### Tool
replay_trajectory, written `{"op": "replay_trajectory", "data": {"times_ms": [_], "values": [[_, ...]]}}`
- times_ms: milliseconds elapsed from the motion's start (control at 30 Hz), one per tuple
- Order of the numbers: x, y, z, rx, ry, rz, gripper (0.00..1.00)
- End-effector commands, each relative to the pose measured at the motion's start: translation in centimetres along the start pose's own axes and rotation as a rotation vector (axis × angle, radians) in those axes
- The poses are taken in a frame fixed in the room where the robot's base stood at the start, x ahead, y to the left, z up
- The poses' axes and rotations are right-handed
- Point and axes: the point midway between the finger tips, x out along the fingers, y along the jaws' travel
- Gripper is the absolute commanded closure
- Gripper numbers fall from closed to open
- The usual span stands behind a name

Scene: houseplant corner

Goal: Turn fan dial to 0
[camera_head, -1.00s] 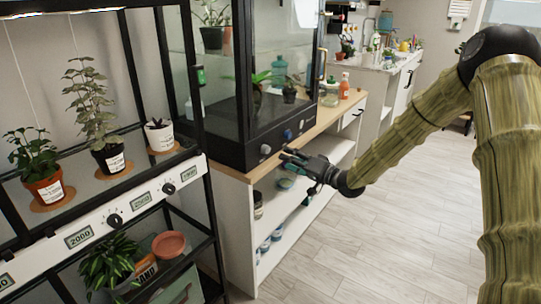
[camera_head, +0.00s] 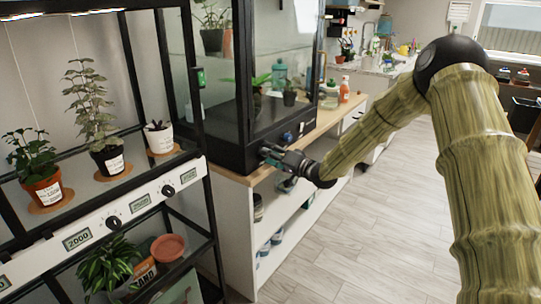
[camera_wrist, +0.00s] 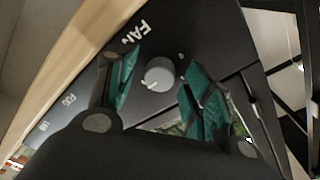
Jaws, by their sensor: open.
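The fan dial (camera_wrist: 159,74) is a round light-grey knob on the black base panel of the glass cabinet, just below the white "FAN" lettering in the wrist view. A pale pointer mark shows on the knob; I cannot read which number it points at. My gripper (camera_wrist: 158,82) is open, with teal-padded fingers on either side of the dial, and does not appear closed on it. In the head view my gripper (camera_head: 268,156) is at the front of the cabinet's base (camera_head: 240,157) and hides the dial.
A blue knob (camera_head: 288,137) sits on the same panel to the right. The wooden counter edge (camera_head: 325,122) runs just below the panel. The plant rack (camera_head: 150,190) with dials and potted plants stands at left. The floor (camera_head: 345,235) is clear.

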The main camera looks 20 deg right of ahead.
Motion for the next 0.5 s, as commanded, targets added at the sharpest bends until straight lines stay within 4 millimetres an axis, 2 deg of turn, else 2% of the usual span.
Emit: {"op": "replay_trajectory", "data": {"times_ms": [33, 200, 300, 500], "values": [[-0.01, 0.0, -0.01, 0.0, 0.0, 0.0, 0.51], [-0.04, 0.01, -0.03, 0.0, 0.0, 0.0, 0.82], [-0.05, 0.02, -0.03, 0.0, 0.0, 0.0, 0.96], [-0.07, 0.05, -0.02, -0.003, 0.001, 0.0, 0.96]]}}
